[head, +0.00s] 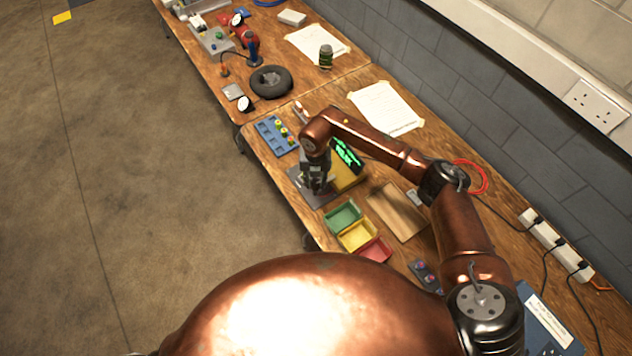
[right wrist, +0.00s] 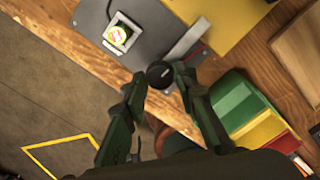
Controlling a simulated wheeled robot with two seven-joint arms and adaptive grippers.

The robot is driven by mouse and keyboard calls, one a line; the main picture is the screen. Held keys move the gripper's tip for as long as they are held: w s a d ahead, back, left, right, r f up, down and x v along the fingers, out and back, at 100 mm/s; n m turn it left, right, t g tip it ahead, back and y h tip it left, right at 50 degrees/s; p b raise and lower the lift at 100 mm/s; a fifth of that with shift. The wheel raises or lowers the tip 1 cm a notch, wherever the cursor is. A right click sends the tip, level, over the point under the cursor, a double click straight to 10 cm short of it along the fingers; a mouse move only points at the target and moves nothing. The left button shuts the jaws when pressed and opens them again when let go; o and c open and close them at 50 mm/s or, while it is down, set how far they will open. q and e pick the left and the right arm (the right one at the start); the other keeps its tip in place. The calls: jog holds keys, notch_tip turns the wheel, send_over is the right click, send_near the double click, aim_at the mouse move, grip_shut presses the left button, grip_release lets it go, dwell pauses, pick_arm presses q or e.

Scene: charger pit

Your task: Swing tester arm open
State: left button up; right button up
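The tester is a grey base plate (right wrist: 150,38) with a yellow block (right wrist: 215,22); in the head view a dark screen with green text (head: 346,156) stands by it. The tester arm is a pale flat bar (right wrist: 186,40) lying over the plate, with a round black knob (right wrist: 160,75) at its near end. In the head view the gripper hides the knob. My left gripper is out of view.
Green (head: 342,215), yellow (head: 357,235) and red bins (head: 375,250) stand beside the tester. A blue tray (head: 272,133) lies beyond it. The bench's front edge is close to the gripper.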

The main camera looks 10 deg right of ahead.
aim_at(315, 184)
jog(key=o, duration=0.4)
jog(key=shift+c, duration=0.2)
notch_tip(315, 184, up, 12)
jog(key=shift+f, duration=0.1)
dwell(0.7)
